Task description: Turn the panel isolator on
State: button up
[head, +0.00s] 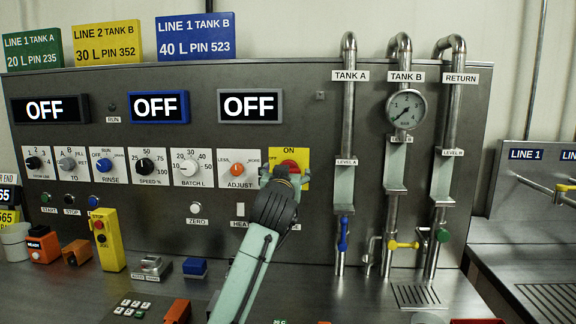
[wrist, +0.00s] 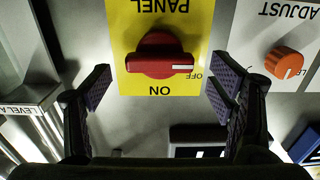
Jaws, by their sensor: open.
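The panel isolator is a red rotary knob (wrist: 160,57) on a yellow plate (wrist: 132,20) marked PANEL, ON and OFF. The wrist view shows it upside down. The knob's white mark points right in that view, at the OFF label, with ON below. My gripper (wrist: 160,90) is open and empty, one finger to each side of the plate's lower part, apart from the knob. In the head view, my gripper (head: 281,182) covers the lower part of the yellow plate (head: 289,156), and the red knob (head: 290,164) shows just above it.
The orange ADJUST knob (wrist: 284,62) is close beside the plate; it also shows in the head view (head: 237,169). Three displays (head: 251,105) read OFF. Pipes with valves (head: 343,235) stand to the right. A yellow box (head: 107,240) and other small boxes stand on the bench at left.

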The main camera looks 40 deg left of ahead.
jog(key=shift+x, duration=0.95)
jog(key=shift+c, duration=0.2)
jog(key=c, duration=1.1)
jog(key=shift+m, duration=0.5)
jog(key=shift+w+d+f+m+b, duration=0.1)
jog(key=shift+m+b, duration=0.75)
jog(key=shift+m, duration=3.35)
jog(key=shift+d+f+m+b, duration=0.1)
jog(key=shift+m+b, duration=0.7)
jog(key=shift+m, duration=3.7)
